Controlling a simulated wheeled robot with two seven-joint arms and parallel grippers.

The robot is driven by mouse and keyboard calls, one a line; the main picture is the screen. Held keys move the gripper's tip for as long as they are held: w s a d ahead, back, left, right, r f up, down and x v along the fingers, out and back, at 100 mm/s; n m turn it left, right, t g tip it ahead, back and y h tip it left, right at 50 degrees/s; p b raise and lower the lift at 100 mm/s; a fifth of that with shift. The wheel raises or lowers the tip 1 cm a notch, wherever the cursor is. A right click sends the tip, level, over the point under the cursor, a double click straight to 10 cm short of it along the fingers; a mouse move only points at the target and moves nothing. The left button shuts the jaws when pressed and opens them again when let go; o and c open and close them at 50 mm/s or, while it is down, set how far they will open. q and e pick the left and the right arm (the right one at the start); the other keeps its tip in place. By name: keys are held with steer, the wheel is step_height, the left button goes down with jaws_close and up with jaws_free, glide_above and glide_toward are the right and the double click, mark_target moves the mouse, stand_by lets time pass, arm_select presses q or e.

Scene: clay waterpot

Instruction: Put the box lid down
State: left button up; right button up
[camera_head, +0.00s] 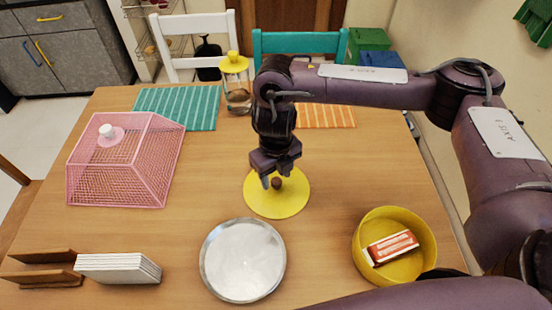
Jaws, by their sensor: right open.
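The box lid (277,205) is a flat yellow disc with a small dark knob (277,183). It appears to lie flat on the wooden table, in the middle. My right gripper (277,180) is directly over the lid with its fingers pointing down. Its jaws are open, one finger on each side of the knob; whether they touch it cannot be told. The open round yellow box (364,232) stands at the right of the table with a red and white packet (391,247) in it. My left gripper is not in view.
A silver plate (243,260) lies just in front of the lid. A pink mesh cover (125,160) stands at left, a yellow-topped glass jar (236,85) at the back. White tiles (118,268) are at front left. Striped mats (178,108) lie at the back.

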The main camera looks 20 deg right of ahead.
mark_target(276, 181)
step_height(276, 181, up, 11)
steer(key=p, duration=0.1)
steer(key=shift+r, duration=0.15)
steer(key=shift+s, duration=0.1)
stand_by(0.5)
